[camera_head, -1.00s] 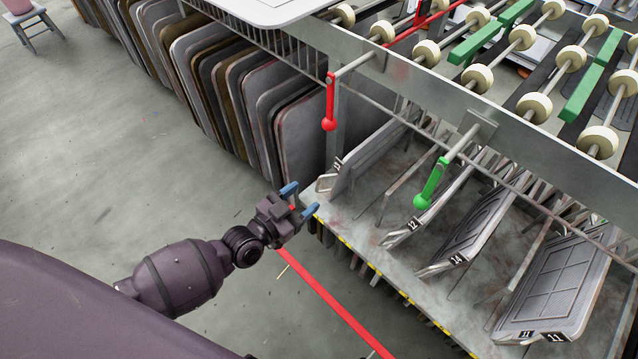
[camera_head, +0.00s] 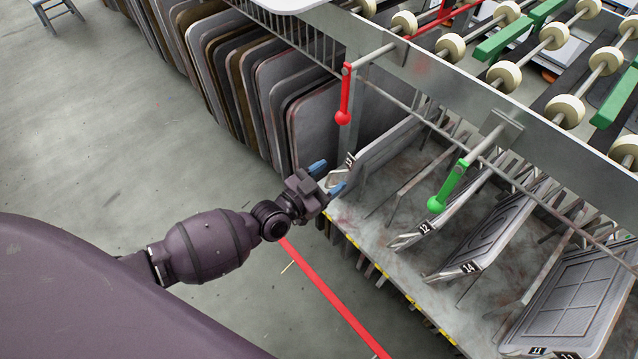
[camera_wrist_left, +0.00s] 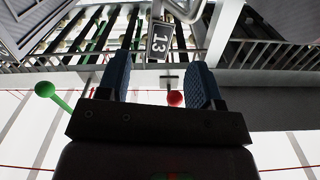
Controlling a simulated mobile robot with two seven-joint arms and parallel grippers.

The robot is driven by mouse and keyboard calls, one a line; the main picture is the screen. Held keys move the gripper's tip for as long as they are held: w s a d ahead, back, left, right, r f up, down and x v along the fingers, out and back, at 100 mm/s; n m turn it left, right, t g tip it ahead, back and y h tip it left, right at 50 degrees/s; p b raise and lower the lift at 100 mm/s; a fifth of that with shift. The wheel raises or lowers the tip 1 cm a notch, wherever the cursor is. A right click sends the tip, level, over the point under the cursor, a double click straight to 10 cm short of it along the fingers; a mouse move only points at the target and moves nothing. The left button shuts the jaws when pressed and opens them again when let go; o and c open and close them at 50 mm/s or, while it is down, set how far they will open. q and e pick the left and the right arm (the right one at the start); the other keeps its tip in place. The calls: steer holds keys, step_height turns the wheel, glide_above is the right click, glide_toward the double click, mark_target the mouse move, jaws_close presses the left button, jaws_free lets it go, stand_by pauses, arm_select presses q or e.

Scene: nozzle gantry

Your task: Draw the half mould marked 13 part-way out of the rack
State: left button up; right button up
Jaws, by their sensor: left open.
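The half mould marked 13 (camera_head: 378,148) stands on edge at the left end of the rack shelf, with a looped handle at its front end. Whether a finger touches the handle I cannot tell. My right gripper is not in view.
Half moulds marked 12 (camera_head: 412,236), 14 (camera_head: 490,235) and 11 (camera_head: 570,295) stand to the right. A red lever (camera_head: 344,100) and a green lever (camera_head: 450,185) hang from the beam. Stacked plates (camera_head: 270,85) stand behind. Open floor lies to the left.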

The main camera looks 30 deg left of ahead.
mark_target(349, 164)
arm_select(q)
steer(key=b+x, duration=0.1)
steer(key=x, duration=0.5)
steer(key=shift+f, duration=0.15)
steer(key=shift+w+d, duration=0.15)
steer(key=shift+w, duration=0.3)
jaws_close()
stand_by(1.0)
